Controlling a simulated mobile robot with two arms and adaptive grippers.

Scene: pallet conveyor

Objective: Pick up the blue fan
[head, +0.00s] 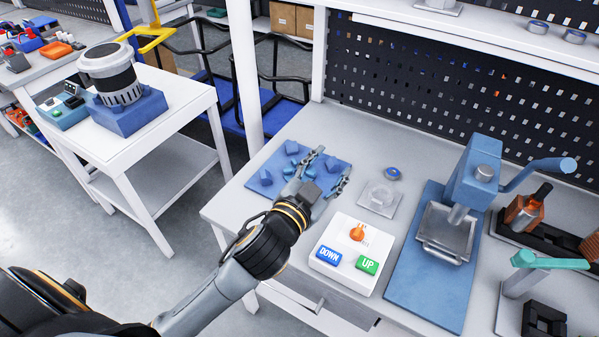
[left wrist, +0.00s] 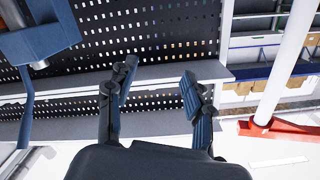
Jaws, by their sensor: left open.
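My left gripper (head: 332,163) is open over the blue fixture plate (head: 259,164) on the white workbench. In the left wrist view its two fingers (left wrist: 157,82) are spread, with nothing seen between them. A lighter blue part (head: 309,172), which may be the blue fan, shows on the plate beside and partly behind the fingers. I cannot tell whether the gripper touches it. Several small dark blue blocks (head: 266,178) stand on the plate around it. My right gripper is not in view.
A perforated black panel (head: 440,85) stands behind. A white side table (head: 175,125) at left carries a white-and-black cylindrical device (head: 110,72).

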